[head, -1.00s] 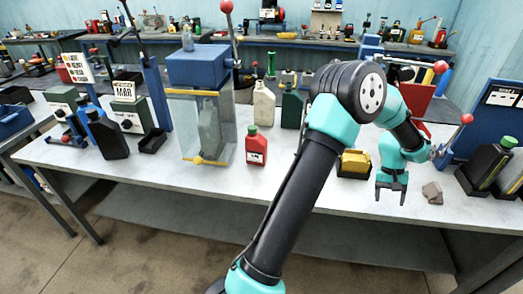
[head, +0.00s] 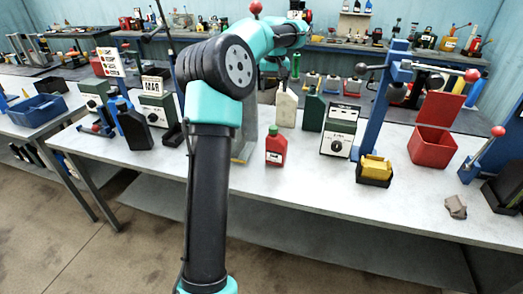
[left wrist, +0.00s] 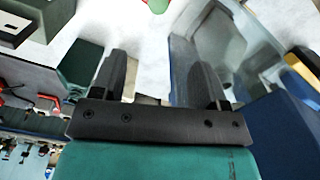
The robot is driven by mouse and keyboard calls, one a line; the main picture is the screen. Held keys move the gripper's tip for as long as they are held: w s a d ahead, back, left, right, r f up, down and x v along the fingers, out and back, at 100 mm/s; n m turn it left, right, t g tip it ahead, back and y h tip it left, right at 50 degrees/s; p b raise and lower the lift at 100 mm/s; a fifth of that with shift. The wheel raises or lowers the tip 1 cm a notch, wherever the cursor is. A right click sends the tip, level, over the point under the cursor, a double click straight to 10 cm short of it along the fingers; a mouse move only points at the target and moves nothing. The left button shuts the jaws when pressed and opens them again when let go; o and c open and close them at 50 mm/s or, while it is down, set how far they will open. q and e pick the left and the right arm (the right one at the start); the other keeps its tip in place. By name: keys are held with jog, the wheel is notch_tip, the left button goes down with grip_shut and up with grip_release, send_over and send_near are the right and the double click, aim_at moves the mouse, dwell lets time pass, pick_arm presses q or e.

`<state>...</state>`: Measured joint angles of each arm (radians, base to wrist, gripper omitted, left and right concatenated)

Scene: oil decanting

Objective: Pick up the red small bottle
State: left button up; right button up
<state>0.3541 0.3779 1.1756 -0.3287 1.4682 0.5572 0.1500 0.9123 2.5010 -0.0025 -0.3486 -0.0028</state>
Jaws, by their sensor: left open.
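The red small bottle (head: 276,147), with a green cap and pale label, stands upright on the white table in the head view. In the left wrist view only a bit of red and green, likely its top (left wrist: 158,5), shows at the top edge. My left gripper (left wrist: 160,62) is open and empty, its two dark fingers apart. In the head view my left arm reaches up and over the table, with its hand end (head: 283,72) behind the red bottle, small and unclear. The gripper is apart from the red bottle. My right gripper is not seen.
A beige bottle (head: 286,107) and a dark green bottle (head: 312,112) stand behind the red bottle. A control box (head: 338,132) is right of it. The table front (head: 310,190) is clear.

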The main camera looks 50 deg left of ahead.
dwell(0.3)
pick_arm(q)
send_near(273, 128)
jog(key=f, duration=0.5)
jog(key=shift+w+a+f, duration=0.1)
jog(key=shift+w+a, duration=0.05)
jog(key=shift+a, duration=0.15)
jog(key=shift+d+f, duration=0.2)
jog(key=shift+f, duration=1.15)
jog(key=shift+d+f, duration=0.15)
jog(key=shift+f, duration=1.15)
